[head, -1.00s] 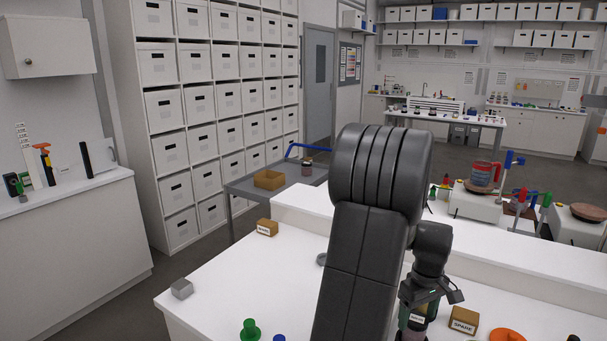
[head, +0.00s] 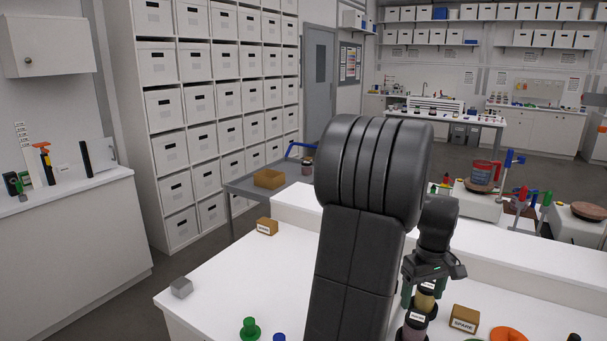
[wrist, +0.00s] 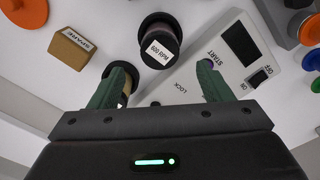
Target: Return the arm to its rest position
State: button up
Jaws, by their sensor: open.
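My arm rises in front of the head camera, and my gripper (head: 423,288) hangs at its right over the white bench (head: 235,290). In the wrist view my gripper (wrist: 162,84) has its two green fingers wide apart with nothing held between them. A dark-lidded jar with a white label (wrist: 160,42) stands beyond the fingertips; it also shows in the head view (head: 414,326). A second dark-lidded jar with a yellowish body (head: 425,301) is close by, partly hidden behind the left finger in the wrist view.
A cardboard block marked SPARE (wrist: 72,50) stands beside the jars. A white device marked START and LOCK (wrist: 220,65) lies at the right in the wrist view. A green knobbed piece (head: 250,328) and a grey block (head: 181,287) sit on the left of the bench, with bare surface between.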

aim_at(417, 317)
notch_tip(417, 317, up, 8)
notch_tip(417, 317, down, 14)
jog(key=shift+f+p, duration=0.1)
jog(key=shift+p, duration=0.35)
jog(key=shift+w+n, duration=0.1)
jog(key=shift+n, duration=0.4)
jog(key=n, duration=0.3)
jog(key=shift+r+n, duration=0.2)
jog(key=shift+n, duration=0.2)
jog(key=n, duration=0.5)
jog(key=shift+b, duration=0.4)
jog(key=n, duration=0.5)
jog(key=shift+n, duration=0.4)
jog(key=n, duration=0.5)
jog(key=shift+b, duration=0.4)
jog(key=m, duration=0.5)
jog(key=shift+m+b, duration=0.3)
jog(key=shift+m, duration=0.1)
jog(key=m, duration=0.6)
jog(key=shift+b, duration=0.3)
jog(key=shift+r+p, duration=1)
jog(key=shift+r, duration=0.6)
